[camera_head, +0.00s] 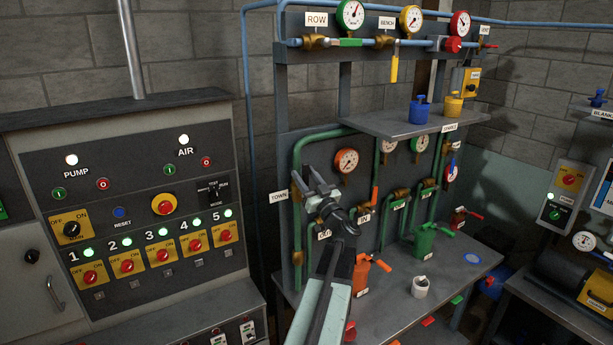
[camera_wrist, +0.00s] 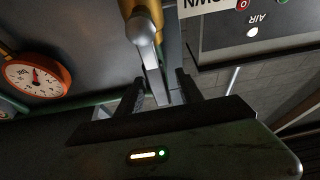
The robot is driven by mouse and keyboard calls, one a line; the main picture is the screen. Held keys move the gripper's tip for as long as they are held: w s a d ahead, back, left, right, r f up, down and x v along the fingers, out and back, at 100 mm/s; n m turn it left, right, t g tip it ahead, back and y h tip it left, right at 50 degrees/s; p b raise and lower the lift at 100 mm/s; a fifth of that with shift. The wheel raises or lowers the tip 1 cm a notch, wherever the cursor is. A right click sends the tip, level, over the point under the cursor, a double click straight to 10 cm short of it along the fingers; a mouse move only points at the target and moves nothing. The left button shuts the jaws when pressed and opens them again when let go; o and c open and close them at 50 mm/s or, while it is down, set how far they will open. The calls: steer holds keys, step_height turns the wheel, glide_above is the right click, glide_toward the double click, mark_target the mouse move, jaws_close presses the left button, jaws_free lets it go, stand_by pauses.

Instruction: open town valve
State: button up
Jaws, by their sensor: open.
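The white TOWN label (camera_head: 279,196) is at the left edge of the pipe rack, beside a green pipe. In the wrist view, part of the label (camera_wrist: 205,8) shows at the top, next to the brass valve body (camera_wrist: 139,8). A grey metal lever (camera_wrist: 151,62) extends from the brass body to between my fingers. My gripper (camera_head: 305,177) is open in front of the rack near the label; in the wrist view its fingers (camera_wrist: 160,80) stand on either side of the lever. I cannot tell whether they touch it. In the head view my gripper hides the valve.
An orange-rimmed gauge (camera_head: 346,161) sits right of my gripper. A grey shelf (camera_head: 395,125) juts out above right. The bench below (camera_head: 390,305) holds an orange can (camera_head: 378,266), a green can (camera_head: 424,240) and a white cup (camera_head: 420,287). The control panel (camera_head: 130,215) stands left.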

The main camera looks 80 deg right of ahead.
steer(key=b+v, duration=0.3)
steer(key=v, duration=0.4)
steer(key=shift+s+a+f, duration=0.2)
steer(key=shift+a, duration=0.1)
